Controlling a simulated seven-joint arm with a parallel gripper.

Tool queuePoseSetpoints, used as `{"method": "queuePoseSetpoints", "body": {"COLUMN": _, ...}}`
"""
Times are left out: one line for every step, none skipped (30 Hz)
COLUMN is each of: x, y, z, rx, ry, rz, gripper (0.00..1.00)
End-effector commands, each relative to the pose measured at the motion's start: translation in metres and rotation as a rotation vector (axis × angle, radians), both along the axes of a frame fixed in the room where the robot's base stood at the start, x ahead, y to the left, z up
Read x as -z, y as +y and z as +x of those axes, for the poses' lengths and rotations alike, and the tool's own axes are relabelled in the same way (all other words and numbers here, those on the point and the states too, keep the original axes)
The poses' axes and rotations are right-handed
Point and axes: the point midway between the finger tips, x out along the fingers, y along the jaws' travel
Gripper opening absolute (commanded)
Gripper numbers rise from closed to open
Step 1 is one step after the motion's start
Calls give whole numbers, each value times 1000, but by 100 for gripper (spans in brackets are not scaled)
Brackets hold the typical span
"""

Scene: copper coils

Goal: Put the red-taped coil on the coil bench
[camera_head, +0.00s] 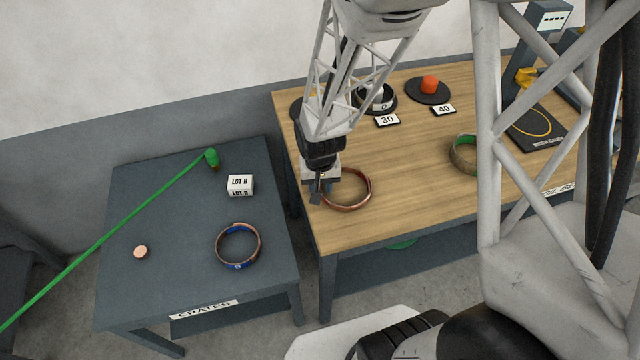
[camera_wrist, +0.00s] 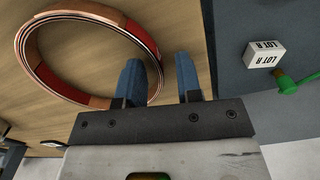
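The red-taped coil (camera_head: 347,207) is a copper ring lying flat near the left front corner of the wooden-topped bench (camera_head: 400,225). In the wrist view the coil (camera_wrist: 35,68) shows red tape patches at several places on its rim. My gripper (camera_head: 316,196) is low at the coil's left side. In the wrist view my gripper (camera_wrist: 161,75) has its two blue fingers apart, with the coil's near rim showing between them. One finger overlaps the ring's inside and the other is outside it. Whether either finger touches the coil cannot be told.
A grey table (camera_head: 180,225) labelled CRATES holds a blue-taped coil (camera_head: 238,262), a LOT R block (camera_head: 240,185), a copper disc (camera_head: 140,252) and a green strap end (camera_head: 212,158). A green-taped coil (camera_head: 463,158), black discs and number cards stand farther along the wooden bench.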

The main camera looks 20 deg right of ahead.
Motion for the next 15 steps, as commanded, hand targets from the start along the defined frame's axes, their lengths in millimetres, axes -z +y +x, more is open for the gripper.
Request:
{"method": "queuePoseSetpoints", "body": {"x": 0, "y": 0, "z": 0, "rx": 0, "ry": 0, "rz": 0, "gripper": 33}}
{"method": "queuePoseSetpoints", "body": {"x": -1, "y": 0, "z": 0, "rx": 0, "ry": 0, "rz": 0, "gripper": 33}}
{"method": "queuePoseSetpoints", "body": {"x": -2, "y": 0, "z": 0, "rx": 0, "ry": -1, "rz": 0, "gripper": 33}}
{"method": "queuePoseSetpoints", "body": {"x": -3, "y": 0, "z": 0, "rx": 0, "ry": -1, "rz": 0, "gripper": 33}}
{"method": "queuePoseSetpoints", "body": {"x": -4, "y": 0, "z": 0, "rx": 0, "ry": -1, "rz": 0, "gripper": 33}}
{"method": "queuePoseSetpoints", "body": {"x": -6, "y": 0, "z": 0, "rx": 0, "ry": -1, "rz": 0, "gripper": 33}}
{"method": "queuePoseSetpoints", "body": {"x": -7, "y": 0, "z": 0, "rx": 0, "ry": -1, "rz": 0, "gripper": 33}}
{"method": "queuePoseSetpoints", "body": {"x": -9, "y": 0, "z": 0, "rx": 0, "ry": -1, "rz": 0, "gripper": 33}}
{"method": "queuePoseSetpoints", "body": {"x": -12, "y": 0, "z": 0, "rx": 0, "ry": -1, "rz": 0, "gripper": 33}}
{"method": "queuePoseSetpoints", "body": {"x": -14, "y": 0, "z": 0, "rx": 0, "ry": -1, "rz": 0, "gripper": 33}}
{"method": "queuePoseSetpoints", "body": {"x": -17, "y": 0, "z": 0, "rx": 0, "ry": -1, "rz": 0, "gripper": 33}}
{"method": "queuePoseSetpoints", "body": {"x": -21, "y": 0, "z": 0, "rx": 0, "ry": -2, "rz": 0, "gripper": 33}}
{"method": "queuePoseSetpoints", "body": {"x": -25, "y": 0, "z": 0, "rx": 0, "ry": -2, "rz": 0, "gripper": 33}}
{"method": "queuePoseSetpoints", "body": {"x": -29, "y": 0, "z": 0, "rx": 0, "ry": -2, "rz": 0, "gripper": 33}}
{"method": "queuePoseSetpoints", "body": {"x": -34, "y": 0, "z": 0, "rx": 0, "ry": -3, "rz": 0, "gripper": 33}}
